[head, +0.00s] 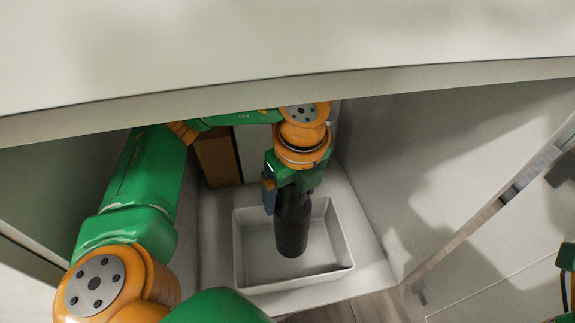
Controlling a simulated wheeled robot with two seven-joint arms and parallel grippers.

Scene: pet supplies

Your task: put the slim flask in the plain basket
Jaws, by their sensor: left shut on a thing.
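The slim flask (292,232) is dark, nearly black, and hangs roughly upright in my left gripper (288,192). The gripper is shut on its upper part, which is partly hidden by the jaws. The plain basket (330,267) is a white, shallow, rectangular tray on the cabinet floor. The flask's lower end shows within the basket's outline. I cannot tell whether it touches the basket's bottom. Nothing else shows in the basket. My right gripper is not in view; only a bit of my right arm shows at the right edge.
The basket stands inside a pale cabinet with walls close on both sides. The cabinet's top panel (290,60) hangs over my left arm. A brown box-like thing (218,158) stands behind the basket to the left. An open door (480,215) is at the right.

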